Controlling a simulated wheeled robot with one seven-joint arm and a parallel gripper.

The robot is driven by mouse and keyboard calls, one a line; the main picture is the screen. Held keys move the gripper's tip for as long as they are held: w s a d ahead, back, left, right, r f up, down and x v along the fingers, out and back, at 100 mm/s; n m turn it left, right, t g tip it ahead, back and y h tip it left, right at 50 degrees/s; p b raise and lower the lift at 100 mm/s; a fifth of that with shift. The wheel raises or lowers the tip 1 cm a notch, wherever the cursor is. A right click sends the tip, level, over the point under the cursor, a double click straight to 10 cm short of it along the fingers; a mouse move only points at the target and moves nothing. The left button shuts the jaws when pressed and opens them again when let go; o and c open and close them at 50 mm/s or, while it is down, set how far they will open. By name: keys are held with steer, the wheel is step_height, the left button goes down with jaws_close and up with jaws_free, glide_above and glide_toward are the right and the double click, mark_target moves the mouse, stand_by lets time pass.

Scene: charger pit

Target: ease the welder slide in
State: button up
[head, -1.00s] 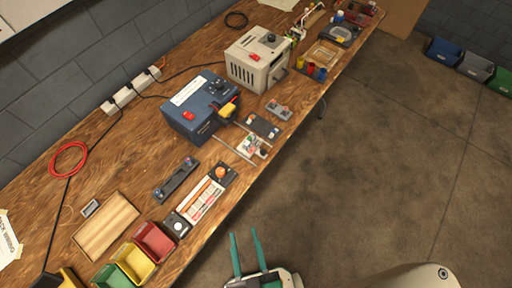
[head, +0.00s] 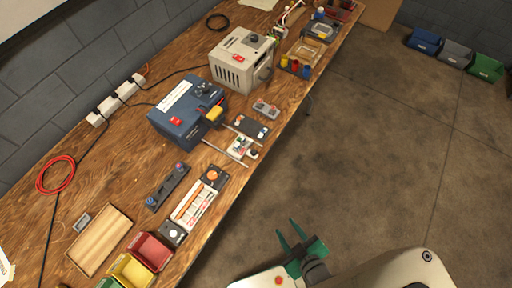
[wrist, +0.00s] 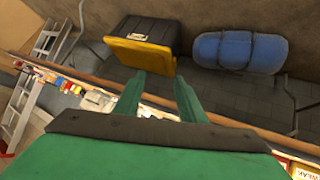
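The welder, which I take to be the dark blue box (head: 186,112) with a red switch and a yellow part at its front right, sits mid-bench. Thin metal rails run out from its front toward the bench edge. A small pale slide (head: 242,148) with little fittings sits on these rails, out in front of the box and apart from it. My gripper (head: 286,228) has two green fingers, spread apart and empty, over the floor in front of the bench, well away from the slide. The fingers also show in the wrist view (wrist: 160,78), with nothing between them.
A grey box (head: 240,66) stands behind the welder. A dark plate (head: 252,127) and a small grey controller (head: 265,109) lie right of the rails. A white-orange strip (head: 193,206) and red bin (head: 150,252) lie nearer. A yellow-lidded black bin (wrist: 140,54) shows beyond the fingers. Floor is open.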

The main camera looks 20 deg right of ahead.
steer(key=w+d+f+n+g, duration=0.25)
steer(key=w+d, duration=0.35)
steer(key=d, duration=0.4)
steer(key=w+d+r+n+g, duration=0.3)
steer(key=w+d, duration=0.1)
steer(key=w, duration=0.4)
steer(key=n+g+y, duration=0.4)
steer(key=n, duration=0.2)
glide_toward(254, 152)
steer(key=shift+x, duration=3.95)
steer(key=shift+w, duration=0.1)
jaws_close()
